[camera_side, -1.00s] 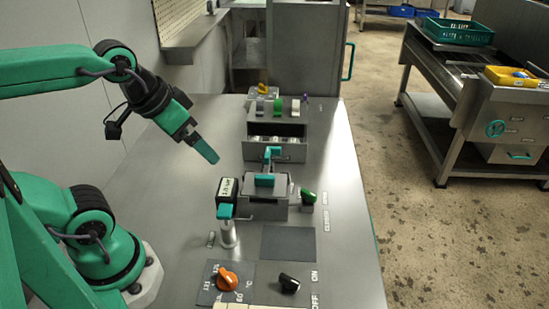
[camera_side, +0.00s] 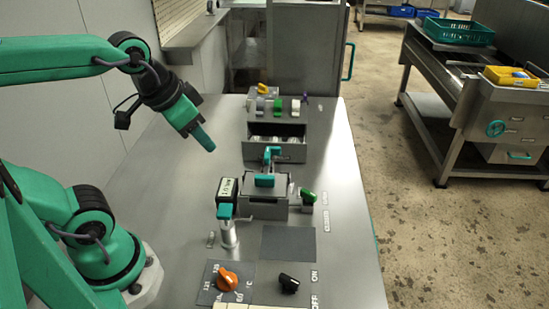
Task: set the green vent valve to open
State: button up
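The green vent valve (camera_side: 307,195) is a small green handle on the right side of the grey box in the middle of the steel bench. Lettering lies on the bench beside it, too small to read surely. There is also a green knob (camera_side: 278,106) on the rear panel. My gripper (camera_side: 208,145) is in the air over the left part of the bench, up and left of the valve and clear of it. Its fingers point down to the right and look like one narrow piece, so I cannot see a gap between them. Nothing shows in it.
The grey box (camera_side: 265,207) has a teal handle on top. A post with a small display (camera_side: 227,190) stands at its left. An orange dial (camera_side: 228,280) and a black knob (camera_side: 289,284) are at the front. An open drawer (camera_side: 272,155) is behind. The bench's left side is clear.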

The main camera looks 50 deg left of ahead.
jog(key=w+d+m+g, duration=0.1)
jog(key=w+d+m, duration=0.1)
jog(key=w+m, duration=0.35)
jog(key=m+g, duration=0.4)
jog(key=m, duration=0.5)
send_near(309, 192)
jog(key=shift+s+a+f, duration=0.1)
jog(key=shift+f, duration=0.4)
jog(key=shift+f, duration=0.1)
jog(key=shift+f, duration=3.8)
grip_shut()
